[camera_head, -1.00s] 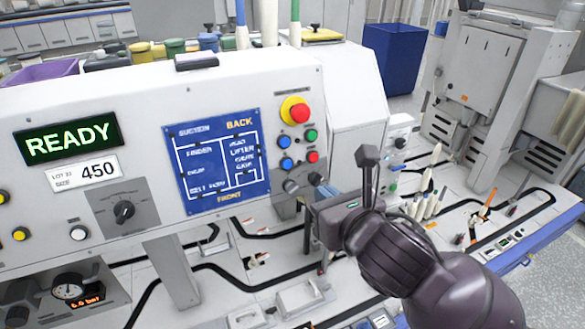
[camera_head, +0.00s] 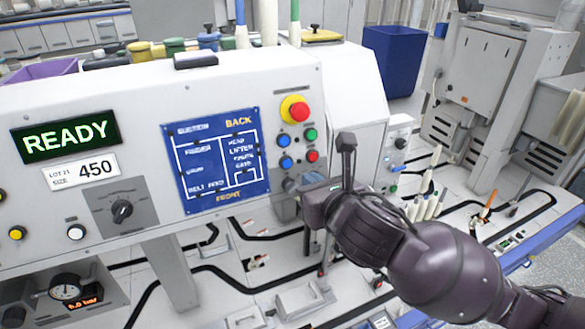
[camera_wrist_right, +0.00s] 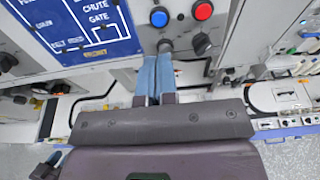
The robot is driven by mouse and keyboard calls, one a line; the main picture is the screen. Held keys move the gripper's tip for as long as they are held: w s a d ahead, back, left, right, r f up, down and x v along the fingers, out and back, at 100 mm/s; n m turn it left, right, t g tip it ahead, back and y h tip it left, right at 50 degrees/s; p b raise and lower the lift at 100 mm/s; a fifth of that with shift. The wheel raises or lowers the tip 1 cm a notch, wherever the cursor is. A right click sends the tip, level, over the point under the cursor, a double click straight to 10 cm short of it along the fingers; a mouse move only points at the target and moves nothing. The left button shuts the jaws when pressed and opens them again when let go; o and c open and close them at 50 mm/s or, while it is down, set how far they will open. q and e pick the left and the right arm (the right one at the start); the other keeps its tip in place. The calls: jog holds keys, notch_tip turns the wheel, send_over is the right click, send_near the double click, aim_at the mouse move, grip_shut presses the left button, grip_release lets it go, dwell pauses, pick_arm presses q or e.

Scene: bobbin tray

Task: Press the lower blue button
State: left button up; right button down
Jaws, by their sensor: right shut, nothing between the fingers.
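The lower blue button (camera_head: 286,162) is on the right part of the white machine's front panel, below another blue button (camera_head: 284,140) and left of a red one (camera_head: 312,156). The lower blue button also shows in the right wrist view (camera_wrist_right: 159,17). My right gripper (camera_wrist_right: 158,58) is shut and empty. Its blue-grey fingers point at the panel, with their tips just below the button in the wrist view, near a dark knob (camera_wrist_right: 165,46). They appear apart from the button. In the head view, the wrist hides most of the fingers.
A red mushroom button on a yellow ring (camera_head: 296,108) and a green button (camera_head: 310,135) are close by. A blue diagram plate (camera_head: 222,205) is to their left. The READY display (camera_head: 66,136) is lit. White spindles (camera_head: 425,208) stand at lower right.

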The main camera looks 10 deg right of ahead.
aim_at(288, 164)
jog(key=x, duration=0.7)
jog(key=shift+w+a+f+p, duration=0.1)
jog(key=shift+w+f+p, duration=0.05)
jog(key=shift+w+p, duration=0.25)
pick_arm(q)
jog(key=shift+s+a, duration=0.1)
jog(key=shift+s, duration=0.2)
pick_arm(e)
jog(key=shift+w+a+f, duration=0.1)
jog(key=shift+w+f, duration=0.05)
jog(key=shift+w, duration=0.45)
jog(key=shift+w, duration=0.1)
